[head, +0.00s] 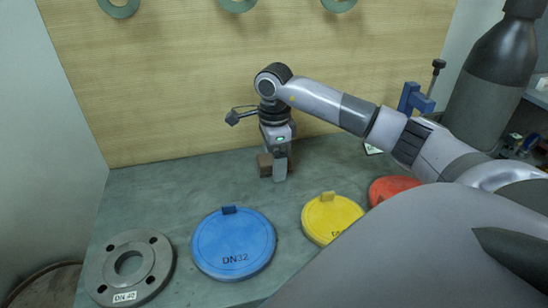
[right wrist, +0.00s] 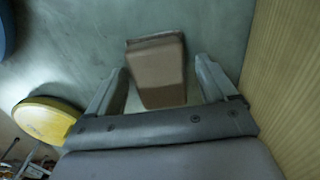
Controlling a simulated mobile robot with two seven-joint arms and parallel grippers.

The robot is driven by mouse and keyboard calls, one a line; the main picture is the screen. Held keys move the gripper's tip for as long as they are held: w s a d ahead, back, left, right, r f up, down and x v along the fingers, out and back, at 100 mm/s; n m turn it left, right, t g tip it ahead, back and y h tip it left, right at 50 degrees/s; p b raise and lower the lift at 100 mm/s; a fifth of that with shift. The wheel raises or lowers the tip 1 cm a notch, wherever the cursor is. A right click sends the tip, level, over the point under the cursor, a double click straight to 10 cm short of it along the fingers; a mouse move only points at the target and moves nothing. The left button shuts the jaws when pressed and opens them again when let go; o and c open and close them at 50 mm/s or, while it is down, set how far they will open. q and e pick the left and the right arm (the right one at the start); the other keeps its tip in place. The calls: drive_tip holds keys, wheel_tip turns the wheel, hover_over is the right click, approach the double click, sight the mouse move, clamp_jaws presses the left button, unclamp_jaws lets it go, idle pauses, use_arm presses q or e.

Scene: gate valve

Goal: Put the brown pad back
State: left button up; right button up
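The brown pad (head: 264,164) is a small block at the back of the grey-green bench, near the wooden back wall. My right gripper (head: 279,172) points down over it and hides part of it in the head view. In the right wrist view the pad (right wrist: 158,75) shows between the two spread fingers of the right gripper (right wrist: 162,66). A gap shows on each side of the pad, so the gripper is open and not clamped on it. The exact height of the fingertips beside the pad is hard to tell. My left gripper is not in view.
A blue DN32 disc (head: 233,244), a yellow disc (head: 331,218) and a red disc (head: 392,188) lie on the bench. A grey DN40 flange (head: 129,268) lies front left. A blue clamp (head: 414,101) stands at the back right. The back left bench is clear.

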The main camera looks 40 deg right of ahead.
drive_tip(key=shift+r, duration=0.15)
wheel_tip(320, 180, up, 12)
idle(0.6)
idle(0.6)
